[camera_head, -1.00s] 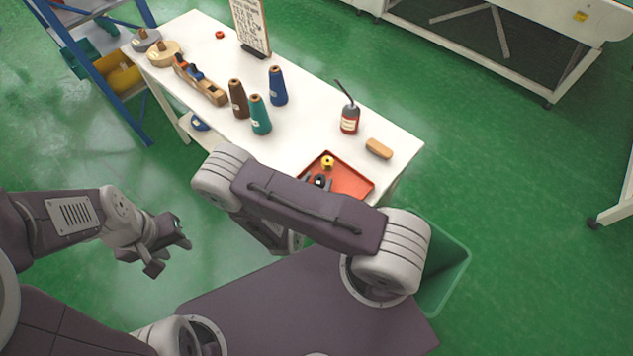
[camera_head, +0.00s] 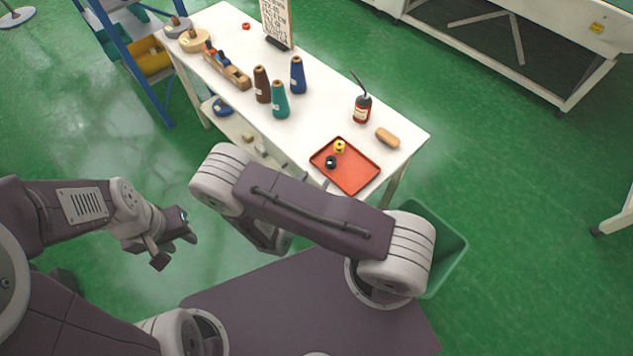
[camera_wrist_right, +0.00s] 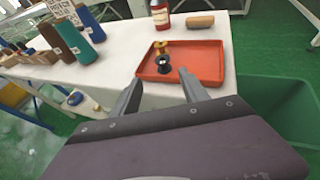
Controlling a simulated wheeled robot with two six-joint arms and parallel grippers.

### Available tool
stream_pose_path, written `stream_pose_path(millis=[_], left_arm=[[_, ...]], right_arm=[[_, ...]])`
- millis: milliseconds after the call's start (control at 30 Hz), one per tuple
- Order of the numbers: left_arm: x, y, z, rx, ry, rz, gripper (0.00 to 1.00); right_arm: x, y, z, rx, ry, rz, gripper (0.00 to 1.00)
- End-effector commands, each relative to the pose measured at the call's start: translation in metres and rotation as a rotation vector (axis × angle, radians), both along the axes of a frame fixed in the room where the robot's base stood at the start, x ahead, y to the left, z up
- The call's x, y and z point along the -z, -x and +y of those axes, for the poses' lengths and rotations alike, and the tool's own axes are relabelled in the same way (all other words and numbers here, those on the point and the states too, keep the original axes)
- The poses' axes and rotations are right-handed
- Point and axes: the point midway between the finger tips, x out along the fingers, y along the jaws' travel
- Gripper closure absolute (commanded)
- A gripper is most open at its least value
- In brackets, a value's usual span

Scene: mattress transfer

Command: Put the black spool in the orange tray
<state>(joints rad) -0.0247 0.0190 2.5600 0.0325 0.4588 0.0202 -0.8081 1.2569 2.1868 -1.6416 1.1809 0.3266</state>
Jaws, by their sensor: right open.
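The black spool (camera_head: 331,162) sits in the orange tray (camera_head: 358,180) at its left side, beside a yellow spool (camera_head: 340,146). In the right wrist view the black spool (camera_wrist_right: 164,65) lies just beyond my fingertips, with the yellow spool (camera_wrist_right: 160,47) behind it and the tray (camera_wrist_right: 205,68) around both. My right gripper (camera_wrist_right: 160,76) is open and empty, its fingers at the tray's near edge, apart from the spool. In the head view my right arm hides most of that gripper. My left gripper (camera_head: 176,248) is open and empty over the floor, left of the table.
A green bin (camera_head: 440,250) stands right of my base.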

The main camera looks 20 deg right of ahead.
Motion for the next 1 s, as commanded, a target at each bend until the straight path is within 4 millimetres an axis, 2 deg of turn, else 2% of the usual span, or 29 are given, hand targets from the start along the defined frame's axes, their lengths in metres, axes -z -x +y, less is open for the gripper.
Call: stream_pose_path(millis=[67, 167, 267, 333, 400, 500, 600, 733, 833, 1000], left_arm=[[0.000, 0.000, 0.000, 0.000, 0.000, 0.000, 0.64], [0.000, 0.000, 0.000, 0.000, 0.000, 0.000, 0.64], [0.000, 0.000, 0.000, 0.000, 0.000, 0.000, 0.64], [0.000, 0.000, 0.000, 0.000, 0.000, 0.000, 0.64], [0.000, 0.000, 0.000, 0.000, 0.000, 0.000, 0.64], [0.000, 0.000, 0.000, 0.000, 0.000, 0.000, 0.64], [0.000, 0.000, 0.000, 0.000, 0.000, 0.000, 0.64], [0.001, 0.000, 0.000, 0.000, 0.000, 0.000, 0.64], [0.000, 0.000, 0.000, 0.000, 0.000, 0.000, 0.64], [0.000, 0.000, 0.000, 0.000, 0.000, 0.000, 0.64]], right_arm=[[-0.001, 0.000, 0.000, 0.006, -0.002, -0.001, 0.48], [-0.015, 0.008, -0.018, 0.135, -0.037, -0.017, 0.48], [-0.044, 0.040, -0.054, 0.478, -0.152, -0.053, 0.48], [-0.061, 0.077, -0.069, 0.794, -0.300, -0.091, 0.48], [-0.072, 0.111, -0.066, 1.107, -0.490, -0.147, 0.48], [-0.086, 0.131, -0.039, 1.494, -0.815, -0.270, 0.48], [-0.105, 0.121, -0.014, 1.756, -1.120, -0.420, 0.48], [-0.127, 0.100, -0.003, 1.919, -1.378, -0.576, 0.48], [-0.134, 0.093, -0.001, 1.959, -1.452, -0.626, 0.48], [-0.135, 0.092, 0.000, 1.964, -1.458, -0.630, 0.48]])
